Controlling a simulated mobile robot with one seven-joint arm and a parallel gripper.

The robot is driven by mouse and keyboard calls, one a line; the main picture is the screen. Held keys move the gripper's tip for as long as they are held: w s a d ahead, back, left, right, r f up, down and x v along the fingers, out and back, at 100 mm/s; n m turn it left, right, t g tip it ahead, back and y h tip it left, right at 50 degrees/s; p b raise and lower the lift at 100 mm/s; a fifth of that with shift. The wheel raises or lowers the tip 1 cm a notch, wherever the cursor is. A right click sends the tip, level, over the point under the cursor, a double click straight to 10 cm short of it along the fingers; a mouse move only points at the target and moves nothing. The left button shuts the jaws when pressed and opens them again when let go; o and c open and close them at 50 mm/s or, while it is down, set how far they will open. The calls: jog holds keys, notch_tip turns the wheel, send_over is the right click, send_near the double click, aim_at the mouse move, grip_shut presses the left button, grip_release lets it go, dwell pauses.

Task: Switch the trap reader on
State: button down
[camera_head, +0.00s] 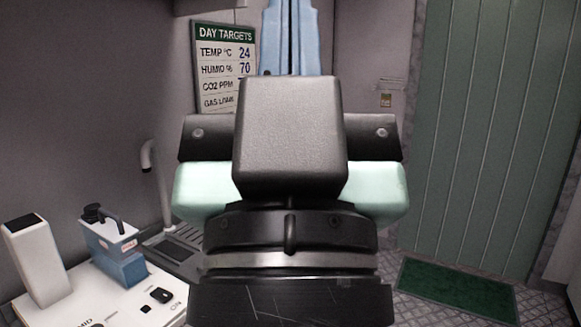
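My gripper (290,140) fills the middle of the head view, seen from behind, with mint-green and black housing. Its fingertips are hidden, so I cannot see whether it is open, shut or holding anything. A white panel (115,300) at the lower left has a small black rocker switch (161,295) marked "ON" and a partly cut-off label ending in "MID". I cannot identify any of the visible things as the trap reader. Much of the area beyond the gripper is hidden.
A white upright box (38,262) and a blue-and-white container (115,250) stand at the left, near a drain tray (178,248). A "DAY TARGETS" board (226,33) and blue cloth (291,45) hang behind. A green door (480,130) and mat (457,290) are right.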

notch_tip(320, 180, up, 17)
jog(key=p, duration=1.4)
jog(key=shift+a, duration=0.15)
